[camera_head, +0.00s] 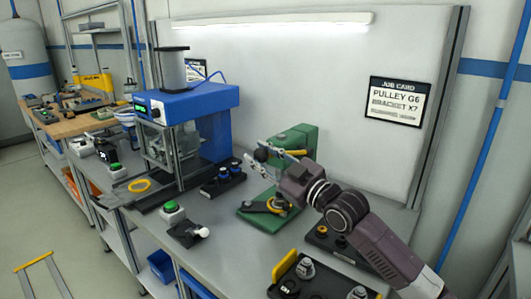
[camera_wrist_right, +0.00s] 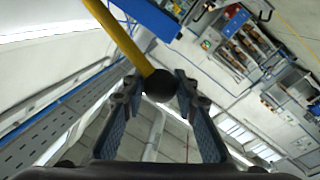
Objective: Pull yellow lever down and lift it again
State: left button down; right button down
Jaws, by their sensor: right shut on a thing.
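The yellow lever (camera_head: 296,152) belongs to a green press (camera_head: 296,142) on the bench and points left, roughly level. Its black ball knob (camera_head: 261,155) is at the lever's left end. In the right wrist view the yellow lever (camera_wrist_right: 118,36) comes in from the top left, and its knob (camera_wrist_right: 160,86) sits between the fingertips. My right gripper (camera_head: 258,161) is shut on the knob, with one finger on each side. The arm reaches in from the lower right. My left gripper is out of view.
A blue machine (camera_head: 190,105) stands left of the press. A black block with dark knobs (camera_head: 222,182) lies between them. A green push button (camera_head: 171,207) and a white-knobbed switch (camera_head: 187,234) are at the front edge. Black fixtures with bolts (camera_head: 305,268) lie at the front right.

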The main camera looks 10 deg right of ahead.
jog(key=shift+s+a+f+n+b, duration=0.1)
jog(key=shift+a+f+n+b, duration=0.1)
jog(key=shift+f+n+b, duration=0.45)
jog(key=shift+s+a+f+n+b, duration=0.1)
jog(key=shift+a+f+n+b, duration=0.1)
jog(key=shift+f, duration=1)
jog(key=c, duration=1.9)
grip_release()
jog(key=shift+c, duration=0.2)
jog(key=o, duration=0.4)
jog(key=shift+s, duration=0.1)
jog(key=shift+d+r, duration=0.15)
jog(key=shift+r, duration=0.05)
jog(key=v, duration=1.2)
jog(key=shift+r, duration=0.1)
